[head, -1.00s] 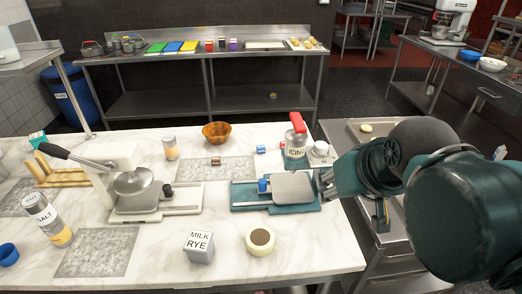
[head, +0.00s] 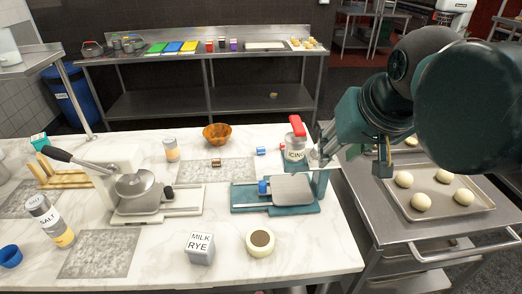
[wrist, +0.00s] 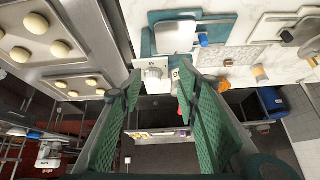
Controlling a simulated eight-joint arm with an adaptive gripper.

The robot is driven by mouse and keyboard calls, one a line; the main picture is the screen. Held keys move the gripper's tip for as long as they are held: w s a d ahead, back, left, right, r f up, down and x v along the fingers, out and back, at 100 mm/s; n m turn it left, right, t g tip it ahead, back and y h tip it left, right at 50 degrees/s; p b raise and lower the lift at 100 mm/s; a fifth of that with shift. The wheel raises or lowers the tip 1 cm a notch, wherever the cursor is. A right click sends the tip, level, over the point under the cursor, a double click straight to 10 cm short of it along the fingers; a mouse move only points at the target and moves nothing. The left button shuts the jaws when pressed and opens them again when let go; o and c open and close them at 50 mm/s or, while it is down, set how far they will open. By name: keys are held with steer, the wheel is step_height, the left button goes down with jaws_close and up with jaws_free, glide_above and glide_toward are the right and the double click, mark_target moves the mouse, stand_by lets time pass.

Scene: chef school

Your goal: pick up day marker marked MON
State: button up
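No label reading MON can be read in either view. A small blue-and-white block (head: 261,151) lies on the marble counter, left of the icing bottle (head: 295,146). Another small blue-marked piece shows close beside that bottle, partly hidden. A small brown-and-white piece (head: 216,162) lies on the grey mat; its marking is too small to read. My gripper (head: 322,145) is at the counter's right end, just right of the icing bottle. In the wrist view its two green fingers (wrist: 157,95) are apart with nothing held, and a white knobbed device (wrist: 154,72) shows beyond them.
A tray of dough balls (head: 450,210) is at right.

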steer(key=w+a+r+m+g+p, duration=0.1)
steer(key=w+r+m+p, duration=0.1)
steer(key=w, duration=0.3)
steer(key=w+a+r+m+p, duration=0.1)
steer(key=w+r+m+p, duration=0.1)
steer(key=w, duration=0.4)
steer(key=w+a+r+m+g+p, duration=0.1)
steer(key=w+a+r+m+p, duration=0.1)
steer(key=w+p, duration=0.2)
steer(key=shift+w+r+g, duration=0.25)
steer(key=shift+w+g, duration=0.05)
steer(key=shift+w, duration=0.4)
steer(key=w+a+m+g+p, duration=0.1)
steer(key=w+a+m+p, duration=0.3)
steer(key=w, duration=0.5)
steer(key=m+g+p, duration=0.3)
steer(key=m+p, duration=0.3)
steer(key=p, duration=0.3)
glide_above(261, 148)
step_height(261, 148, down, 25)
steer(key=shift+a+f, duration=0.1)
steer(key=shift+f, duration=0.1)
steer(key=shift+s+f, duration=0.1)
steer(key=shift+f, duration=0.5)
steer(key=shift+f, duration=1.25)
steer(key=shift+f, duration=0.15)
